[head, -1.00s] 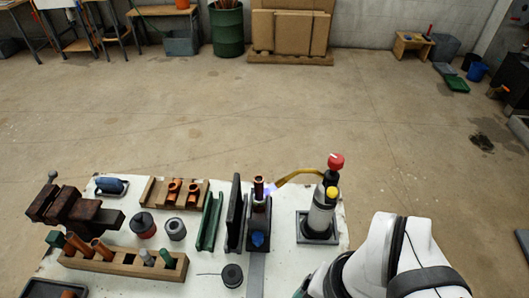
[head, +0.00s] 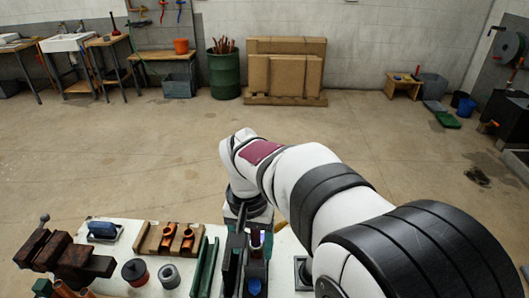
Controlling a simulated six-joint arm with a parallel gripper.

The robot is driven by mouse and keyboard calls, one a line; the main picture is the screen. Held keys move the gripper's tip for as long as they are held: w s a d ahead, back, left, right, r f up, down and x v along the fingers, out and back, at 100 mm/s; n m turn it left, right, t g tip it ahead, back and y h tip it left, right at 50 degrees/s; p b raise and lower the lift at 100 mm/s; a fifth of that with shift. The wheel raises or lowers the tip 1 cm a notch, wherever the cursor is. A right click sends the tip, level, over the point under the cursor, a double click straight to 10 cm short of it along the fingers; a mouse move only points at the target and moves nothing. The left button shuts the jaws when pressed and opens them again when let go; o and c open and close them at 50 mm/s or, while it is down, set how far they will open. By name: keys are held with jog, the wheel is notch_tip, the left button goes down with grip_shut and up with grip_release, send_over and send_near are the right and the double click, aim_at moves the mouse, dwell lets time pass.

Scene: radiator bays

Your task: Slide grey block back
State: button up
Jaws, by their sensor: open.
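My gripper (head: 247,222) points down just behind the block and pipe. Its jaws are open, but the fingers are small and partly hidden. I cannot tell whether they touch the block. The upper part of the block is partly covered by the gripper.
A green channel (head: 204,268) and a dark upright plate (head: 233,270) stand close to the block's left. A wooden rack (head: 170,238) with copper fittings, a red-and-black pot (head: 135,272) and a grey cylinder (head: 168,276) are further left.

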aim_at(254, 284)
notch_tip(254, 284, down, 16)
jog(key=shift+w, duration=0.15)
grip_shut()
dwell(0.4)
dwell(1.1)
